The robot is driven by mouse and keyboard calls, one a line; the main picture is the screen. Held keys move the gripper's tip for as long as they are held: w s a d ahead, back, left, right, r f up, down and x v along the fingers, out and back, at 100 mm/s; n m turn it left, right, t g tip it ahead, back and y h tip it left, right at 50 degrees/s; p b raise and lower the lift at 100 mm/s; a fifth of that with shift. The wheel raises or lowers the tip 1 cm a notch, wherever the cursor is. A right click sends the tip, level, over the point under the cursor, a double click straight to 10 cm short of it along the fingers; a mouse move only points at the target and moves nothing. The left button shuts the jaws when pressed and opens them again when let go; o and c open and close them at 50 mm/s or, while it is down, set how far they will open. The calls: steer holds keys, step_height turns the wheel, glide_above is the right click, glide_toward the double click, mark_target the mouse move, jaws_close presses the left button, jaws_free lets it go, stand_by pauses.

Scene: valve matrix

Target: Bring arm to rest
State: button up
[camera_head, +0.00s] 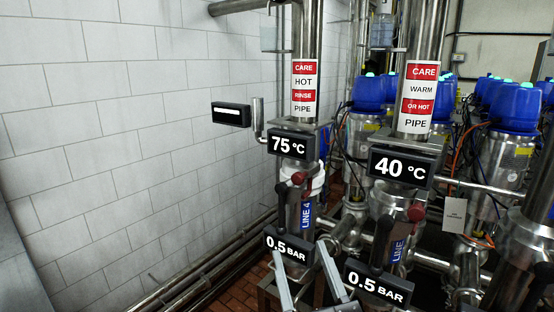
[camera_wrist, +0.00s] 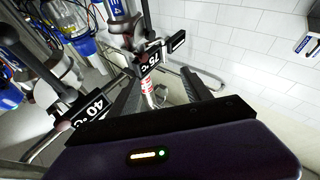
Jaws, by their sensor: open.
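My gripper (camera_head: 299,250) shows at the bottom centre of the head view, its two pale fingers apart and pointing up and forward. It is open, with nothing visible between the fingers. In the wrist view my gripper (camera_wrist: 163,77) has its dark fingers spread. Past them are the 75 °C display (camera_wrist: 149,66) and a pipe, with the 40 °C display (camera_wrist: 90,108) to the left. The fingers overlap the lower pipes in the head view; whether they touch anything cannot be told.
Two steel pipes carry the 75 °C display (camera_head: 292,145) and the 40 °C display (camera_head: 402,168). Below are two 0.5 BAR displays (camera_head: 289,245) (camera_head: 379,286) and dark valve handles. Blue-topped valves (camera_head: 512,107) crowd the right. Free room lies before the white tiled wall (camera_head: 120,130).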

steer(key=s+d+f+m+g+h, duration=0.1)
steer(key=s+d+f, duration=0.4)
steer(key=s, duration=0.7)
steer(key=s+d+f+m+g+h, duration=0.1)
steer(key=s+d+f+g+h, duration=0.1)
steer(key=s+d+f, duration=0.3)
steer(key=s+d+f+m+g+h, duration=0.2)
steer(key=s+f, duration=0.8)
steer(key=s, duration=1)
steer(key=d+g, duration=0.2)
steer(key=d, duration=0.2)
steer(key=shift+f, duration=0.25)
steer(key=shift+c, duration=0.5)
